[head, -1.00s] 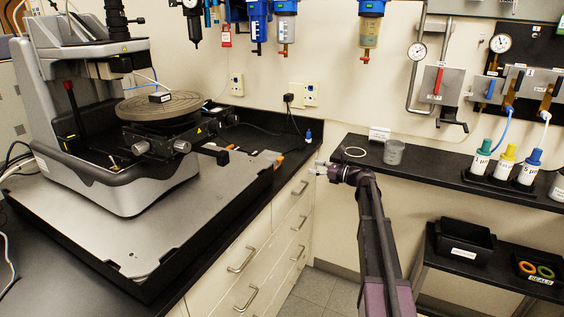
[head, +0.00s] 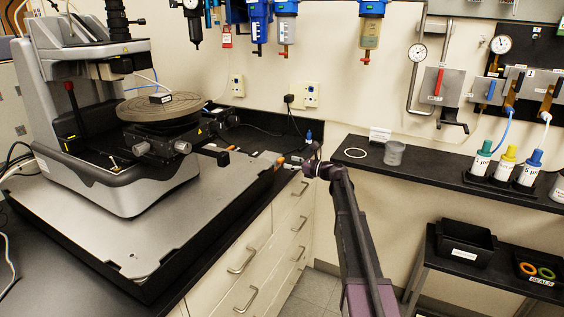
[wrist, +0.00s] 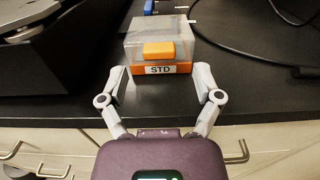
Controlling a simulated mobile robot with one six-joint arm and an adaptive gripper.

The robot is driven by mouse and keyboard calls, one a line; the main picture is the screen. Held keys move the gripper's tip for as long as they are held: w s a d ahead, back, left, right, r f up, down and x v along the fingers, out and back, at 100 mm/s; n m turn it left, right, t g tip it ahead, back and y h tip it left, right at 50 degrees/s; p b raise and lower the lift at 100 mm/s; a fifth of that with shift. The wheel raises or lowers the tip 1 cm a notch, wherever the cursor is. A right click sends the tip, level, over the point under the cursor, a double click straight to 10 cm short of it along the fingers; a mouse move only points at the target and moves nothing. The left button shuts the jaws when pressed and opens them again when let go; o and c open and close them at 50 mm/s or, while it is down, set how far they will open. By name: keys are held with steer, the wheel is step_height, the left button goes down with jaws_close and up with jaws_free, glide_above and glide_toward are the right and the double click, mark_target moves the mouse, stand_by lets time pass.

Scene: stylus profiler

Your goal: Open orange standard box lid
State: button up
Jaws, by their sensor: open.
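The orange standard box (wrist: 160,68) sits on the black counter in the wrist view, with a "STD" label on its orange base. Its clear lid (wrist: 177,28) is down over the base, and an orange block (wrist: 158,51) shows through or on the lid's front. In the head view a small orange part of the box (head: 279,163) shows at the counter's right end. My gripper (wrist: 160,74) is open, with one finger on each side of the box's near face. I cannot tell whether the fingertips touch it.
The profiler (head: 110,120) stands on a grey plate left of the box. Black cables (wrist: 262,45) lie on the counter behind and right of it. Drawers with handles (head: 243,260) are below the counter edge. A side shelf with a grey cup (head: 394,153) is to the right.

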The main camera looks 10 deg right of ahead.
mark_target(283, 159)
steer(key=shift+x, duration=1.85)
